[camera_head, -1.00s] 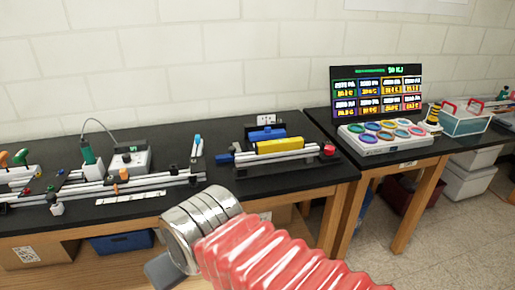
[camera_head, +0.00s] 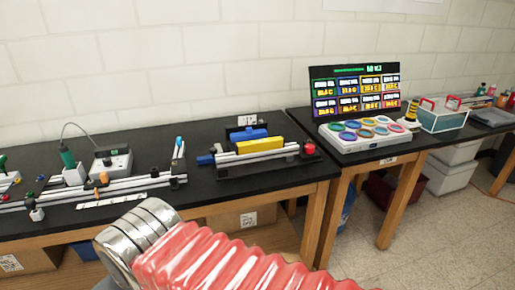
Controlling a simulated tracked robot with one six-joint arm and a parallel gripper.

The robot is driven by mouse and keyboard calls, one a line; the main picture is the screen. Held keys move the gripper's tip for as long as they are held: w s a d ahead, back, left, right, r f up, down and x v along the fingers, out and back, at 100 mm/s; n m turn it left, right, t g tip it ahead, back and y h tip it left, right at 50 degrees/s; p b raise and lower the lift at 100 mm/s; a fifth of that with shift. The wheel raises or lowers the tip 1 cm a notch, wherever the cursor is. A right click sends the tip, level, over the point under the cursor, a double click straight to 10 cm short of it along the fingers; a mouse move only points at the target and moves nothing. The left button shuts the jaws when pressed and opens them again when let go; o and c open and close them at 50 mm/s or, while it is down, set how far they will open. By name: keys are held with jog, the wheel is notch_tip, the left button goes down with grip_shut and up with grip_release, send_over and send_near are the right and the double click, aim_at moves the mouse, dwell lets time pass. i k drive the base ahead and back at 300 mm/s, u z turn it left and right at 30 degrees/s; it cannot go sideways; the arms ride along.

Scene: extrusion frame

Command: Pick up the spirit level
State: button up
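A yellow bar, which looks like the spirit level (camera_head: 260,145), lies lengthwise on the pale metal extrusion rails (camera_head: 258,155) of a fixture on the black bench. A blue block (camera_head: 248,134) sits just behind it. My arm, with a red ribbed sleeve and a shiny metal section, crosses the lower foreground, well in front of the bench fixture. My gripper's fingers do not show in the picture. Nothing of my arm touches the yellow bar.
A red knob (camera_head: 310,148) stands at the fixture's right end. Another rail setup (camera_head: 130,186) with a green-handled tool (camera_head: 67,155) lies to the left. A display panel (camera_head: 354,91) and a tray of coloured discs (camera_head: 365,134) stand on the right bench (camera_head: 440,139).

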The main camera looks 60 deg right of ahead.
aim_at(240, 148)
jog(key=z, duration=0.1)
jog(key=i, duration=1)
jog(key=u, duration=0.1)
